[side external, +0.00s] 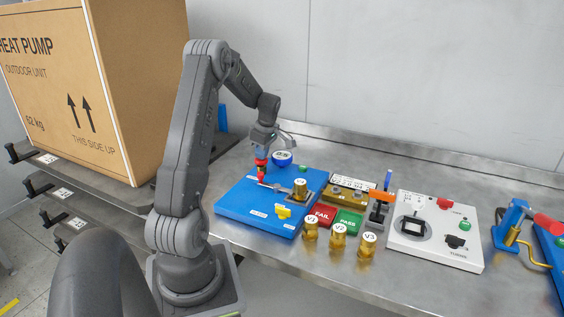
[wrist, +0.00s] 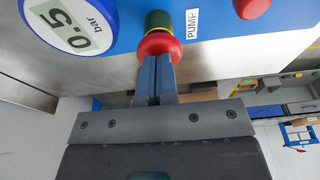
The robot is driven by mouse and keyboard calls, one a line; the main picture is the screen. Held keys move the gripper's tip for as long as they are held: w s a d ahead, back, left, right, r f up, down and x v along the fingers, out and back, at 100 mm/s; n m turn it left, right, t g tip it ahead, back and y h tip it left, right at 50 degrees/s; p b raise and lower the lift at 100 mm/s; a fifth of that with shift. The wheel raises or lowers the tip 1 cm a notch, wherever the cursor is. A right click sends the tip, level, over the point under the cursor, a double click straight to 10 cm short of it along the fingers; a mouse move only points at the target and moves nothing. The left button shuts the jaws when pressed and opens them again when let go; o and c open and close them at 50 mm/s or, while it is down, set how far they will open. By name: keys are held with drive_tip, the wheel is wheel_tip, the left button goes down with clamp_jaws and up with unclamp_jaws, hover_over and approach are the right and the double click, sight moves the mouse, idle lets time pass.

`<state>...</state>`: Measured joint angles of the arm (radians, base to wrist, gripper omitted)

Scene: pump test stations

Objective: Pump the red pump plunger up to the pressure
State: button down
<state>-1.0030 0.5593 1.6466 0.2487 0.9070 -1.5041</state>
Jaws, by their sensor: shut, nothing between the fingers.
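The red pump plunger (wrist: 160,44) has a round red knob on a dark green collar, beside the PUMP label (wrist: 192,24). In the side view the red plunger (side external: 261,163) stands on the blue board (side external: 238,209). My gripper (wrist: 158,62) is shut and empty, with its fingertips right at the knob; I cannot tell if they touch it. In the side view my gripper (side external: 262,155) points down over the plunger. A round blue-rimmed gauge (wrist: 68,22) reads 0.5 bar; it also shows in the side view (side external: 282,157).
A white panel (side external: 435,232) lies right. A large carton (side external: 105,85) stands left.

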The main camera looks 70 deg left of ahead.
drive_tip(key=shift+r, duration=2.3)
drive_tip(key=shift+f, duration=0.1)
drive_tip(key=shift+f, duration=2.2)
drive_tip(key=shift+r, duration=2.3)
wheel_tip(320, 180, up, 5)
